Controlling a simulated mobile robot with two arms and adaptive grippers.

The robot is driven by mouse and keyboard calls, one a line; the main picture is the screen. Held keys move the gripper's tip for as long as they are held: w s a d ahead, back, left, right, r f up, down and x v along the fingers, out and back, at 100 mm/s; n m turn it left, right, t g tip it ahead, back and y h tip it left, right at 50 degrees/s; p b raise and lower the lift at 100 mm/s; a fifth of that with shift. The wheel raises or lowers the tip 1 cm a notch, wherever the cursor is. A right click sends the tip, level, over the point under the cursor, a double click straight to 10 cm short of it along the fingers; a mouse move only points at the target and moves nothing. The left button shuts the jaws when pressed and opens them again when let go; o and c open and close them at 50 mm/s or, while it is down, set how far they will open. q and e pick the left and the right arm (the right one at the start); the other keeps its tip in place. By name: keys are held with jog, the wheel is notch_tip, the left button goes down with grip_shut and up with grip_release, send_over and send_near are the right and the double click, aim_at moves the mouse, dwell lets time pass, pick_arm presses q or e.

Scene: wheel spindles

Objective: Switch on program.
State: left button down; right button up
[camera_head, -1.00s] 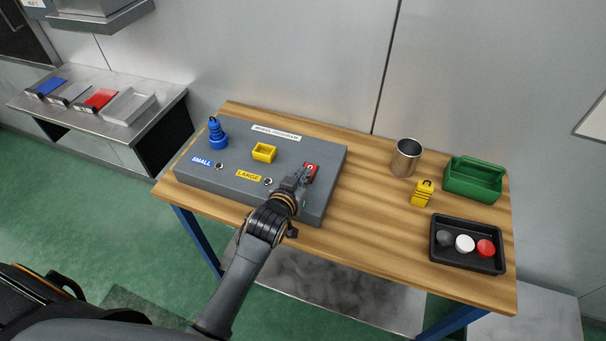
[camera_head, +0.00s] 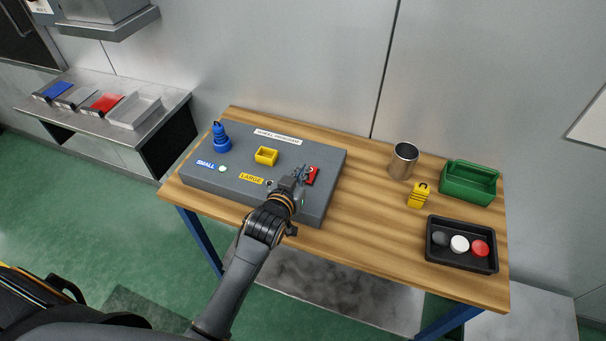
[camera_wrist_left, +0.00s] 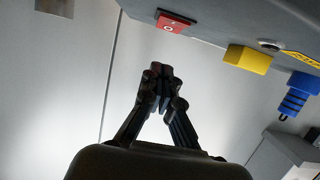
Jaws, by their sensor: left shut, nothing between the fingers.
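A grey panel box (camera_head: 225,183) labelled "WHEEL PROGRAM" lies on the left of the wooden table. A red rocker switch (camera_head: 312,174) is on its right part; it also shows in the left wrist view (camera_wrist_left: 176,22). My left gripper (camera_head: 303,170) is shut and empty beside the switch. In the left wrist view, its fingertips (camera_wrist_left: 161,70) show apart from the switch. The lamp by SMALL (camera_head: 222,169) glows pale green. The lamp by LARGE (camera_head: 269,183) looks dark. My right gripper is not in view.
A blue spindle (camera_head: 221,141) and yellow box (camera_head: 266,156) stand on the panel. To the right are a metal cup (camera_head: 403,160), a yellow spindle (camera_head: 418,196), a green bin (camera_head: 469,184) and a black tray (camera_head: 434,257) with three discs. The table's middle is clear.

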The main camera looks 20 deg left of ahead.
pick_arm(q)
jog(key=s+b, duration=0.2)
jog(key=s, duration=0.7)
jog(key=shift+s+a+r, duration=0.15)
jog(key=shift+s+r, duration=0.15)
jog(key=shift+s, duration=0.05)
jog(key=shift+w, duration=0.1)
